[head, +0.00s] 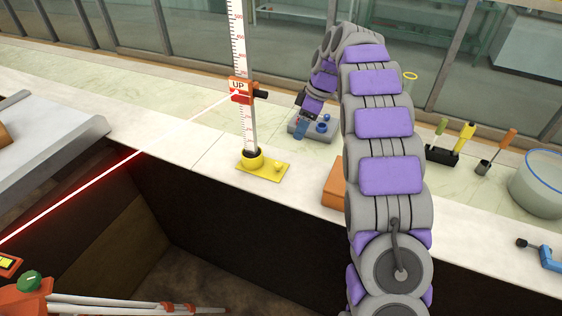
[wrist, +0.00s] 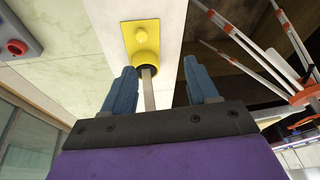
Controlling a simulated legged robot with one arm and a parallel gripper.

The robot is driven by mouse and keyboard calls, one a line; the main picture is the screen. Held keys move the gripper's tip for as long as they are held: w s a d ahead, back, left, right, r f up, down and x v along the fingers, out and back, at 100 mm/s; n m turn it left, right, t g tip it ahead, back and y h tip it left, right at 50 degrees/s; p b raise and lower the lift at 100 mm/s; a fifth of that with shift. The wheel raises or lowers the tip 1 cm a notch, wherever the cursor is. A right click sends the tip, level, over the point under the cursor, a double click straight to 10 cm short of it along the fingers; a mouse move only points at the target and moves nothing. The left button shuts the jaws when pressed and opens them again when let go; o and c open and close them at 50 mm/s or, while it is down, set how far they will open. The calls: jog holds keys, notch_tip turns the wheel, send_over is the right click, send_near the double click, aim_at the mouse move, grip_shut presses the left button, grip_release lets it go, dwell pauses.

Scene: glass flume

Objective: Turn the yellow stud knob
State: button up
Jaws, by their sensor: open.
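My gripper (head: 301,128) is right of the staff in the head view. In the wrist view its two blue fingers (wrist: 161,70) are apart and empty, pointing towards the collar. The staff shows between them in the picture; its depth is unclear.
An orange slider marked UP (head: 240,90) sits on the staff, with a red beam reaching it. Right are a tool holder (head: 442,154) and bucket (head: 540,184). An open dark pit (head: 240,240) lies in front.

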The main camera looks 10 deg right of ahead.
jog(key=w+d+f+n, duration=0.2)
jog(key=w+f, duration=0.1)
jog(key=w, duration=0.1)
jog(key=b, duration=0.3)
send_near(279, 164)
jog(key=shift+n+y, duration=0.4)
jog(key=x, duration=0.8)
jog(key=shift+d+f, duration=0.2)
jog(key=shift+d, duration=0.1)
jog(key=shift+c, duration=0.2)
jog(key=c, duration=1)
jog(key=shift+s+m+t, duration=0.1)
jog(key=shift+m+t, duration=0.2)
jog(key=shift+m, duration=0.1)
